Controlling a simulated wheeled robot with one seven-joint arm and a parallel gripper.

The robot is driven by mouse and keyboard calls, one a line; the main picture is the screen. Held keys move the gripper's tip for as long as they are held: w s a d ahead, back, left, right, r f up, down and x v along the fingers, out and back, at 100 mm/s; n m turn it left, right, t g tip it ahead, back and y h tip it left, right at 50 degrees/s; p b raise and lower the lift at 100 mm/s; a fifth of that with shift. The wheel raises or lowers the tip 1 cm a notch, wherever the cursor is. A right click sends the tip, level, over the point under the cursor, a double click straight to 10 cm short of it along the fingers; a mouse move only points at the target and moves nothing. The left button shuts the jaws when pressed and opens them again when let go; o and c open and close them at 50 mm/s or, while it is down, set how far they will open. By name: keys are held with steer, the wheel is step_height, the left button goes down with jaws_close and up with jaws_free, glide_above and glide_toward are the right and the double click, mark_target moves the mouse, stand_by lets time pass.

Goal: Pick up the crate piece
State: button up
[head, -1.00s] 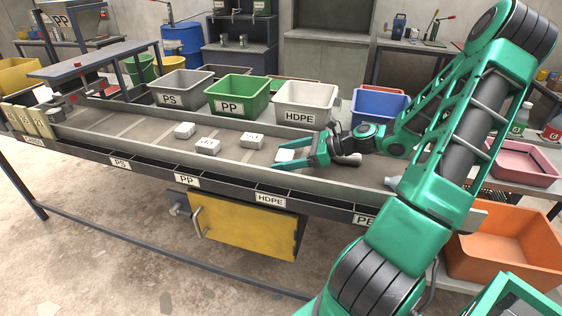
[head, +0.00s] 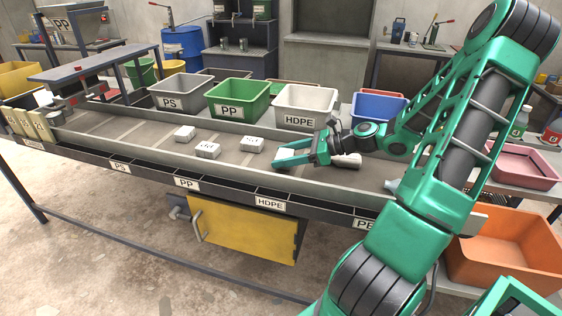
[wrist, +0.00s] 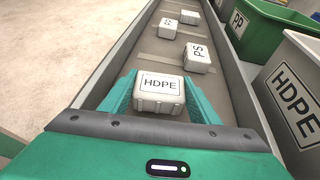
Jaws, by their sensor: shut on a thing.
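The crate piece (wrist: 159,93), a small white block with a black HDPE label, sits between the green fingers of my gripper (wrist: 160,84) in the wrist view. The gripper is shut on it, one finger along each side. In the head view the piece (head: 287,153) shows as a white patch between the fingers of my gripper (head: 281,158), over the right part of the grey conveyor trough (head: 228,168). The fingers hide part of its sides there. I cannot tell whether it still touches the belt.
Several other white pieces lie further along the belt, the nearest labelled PS (wrist: 197,57). Behind the trough stand a grey PS bin (head: 180,91), a green PP bin (head: 238,92) and a pale HDPE bin (head: 304,100).

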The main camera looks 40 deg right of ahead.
steer(key=r, duration=0.3)
steer(key=shift+s+a, duration=0.1)
steer(key=shift+a, duration=0.15)
steer(key=s+a+r, duration=0.4)
steer(key=a+r, duration=0.2)
steer(key=a, duration=0.4)
steer(key=shift+s+r, duration=0.2)
steer(key=shift+s, duration=0.05)
steer(key=shift+a, duration=0.1)
